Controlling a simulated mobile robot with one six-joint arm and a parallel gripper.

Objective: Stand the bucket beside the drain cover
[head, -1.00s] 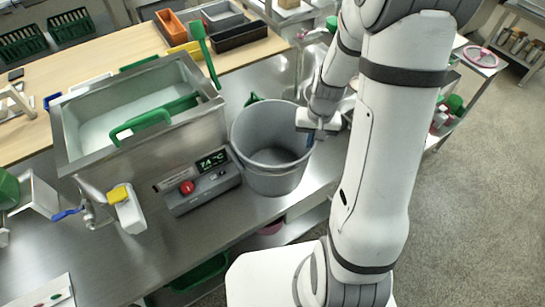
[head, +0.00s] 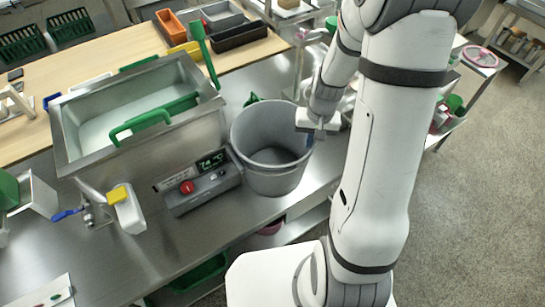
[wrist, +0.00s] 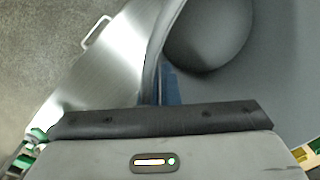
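The grey bucket (head: 262,177) stands upright on the steel bench, right of the control box. My gripper (head: 312,138) is at the bucket's right rim, with a blue finger showing on the inside of the wall. In the wrist view the bucket's wall and rim (wrist: 222,85) run up to the blue fingers (wrist: 168,86), which sit close together at the rim; the gripper looks shut on it. The outer finger is mostly hidden. I see no drain cover in either view.
A steel hopper (head: 140,110) with green handles and a control box (head: 203,183) with a red knob stand left of the bucket. A valve with a yellow-topped white part (head: 127,208) is at the front left. Open floor (head: 470,220) lies to the right.

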